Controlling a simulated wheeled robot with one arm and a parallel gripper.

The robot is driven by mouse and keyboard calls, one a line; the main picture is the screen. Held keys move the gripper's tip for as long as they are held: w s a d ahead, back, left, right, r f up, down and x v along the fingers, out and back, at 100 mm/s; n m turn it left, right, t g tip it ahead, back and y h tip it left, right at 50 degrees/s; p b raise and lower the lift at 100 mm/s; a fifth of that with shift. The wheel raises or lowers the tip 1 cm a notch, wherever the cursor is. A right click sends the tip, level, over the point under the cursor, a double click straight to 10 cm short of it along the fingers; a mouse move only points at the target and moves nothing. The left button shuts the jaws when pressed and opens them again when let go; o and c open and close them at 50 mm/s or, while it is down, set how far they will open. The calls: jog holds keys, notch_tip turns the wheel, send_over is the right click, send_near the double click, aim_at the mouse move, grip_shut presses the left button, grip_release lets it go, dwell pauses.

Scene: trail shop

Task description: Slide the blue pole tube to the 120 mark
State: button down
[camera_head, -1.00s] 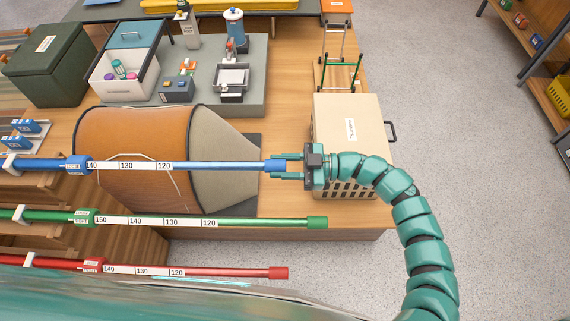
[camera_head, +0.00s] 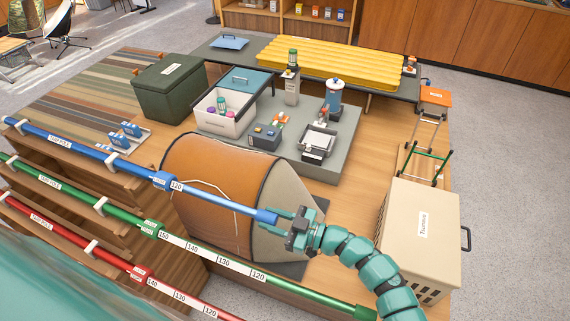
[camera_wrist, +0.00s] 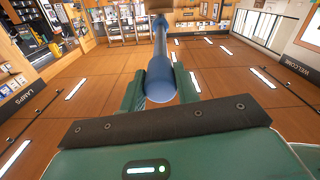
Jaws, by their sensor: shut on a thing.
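The blue pole tube (camera_head: 220,201) runs out from a blue collar (camera_head: 164,181) on the left to a blue end cap (camera_head: 264,216). The white scale strip beside the collar shows only the 120 mark (camera_head: 177,187), right at the collar's edge. My gripper (camera_head: 280,217) is shut on the tube's capped end. In the wrist view the rounded blue cap (camera_wrist: 161,80) sits between the two green fingers of my gripper (camera_wrist: 160,95). The exact contact is partly hidden.
The green pole (camera_head: 310,291) and red pole (camera_head: 120,263) lie in front, both with scale marks showing. An orange and beige drum-shaped thing (camera_head: 210,185) is beneath the blue tube. A beige crate (camera_head: 408,225) stands right of my gripper.

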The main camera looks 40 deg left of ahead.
jog(key=shift+s+a, duration=0.1)
jog(key=c, duration=1.2)
grip_release()
jog(key=shift+o, duration=0.8)
jog(key=shift+a, duration=0.2)
jog(key=shift+d, duration=0.15)
jog(key=b+v, duration=0.4)
jog(key=v, duration=1.3)
jog(key=shift+d+r, duration=0.1)
jog(key=shift+d, duration=0.1)
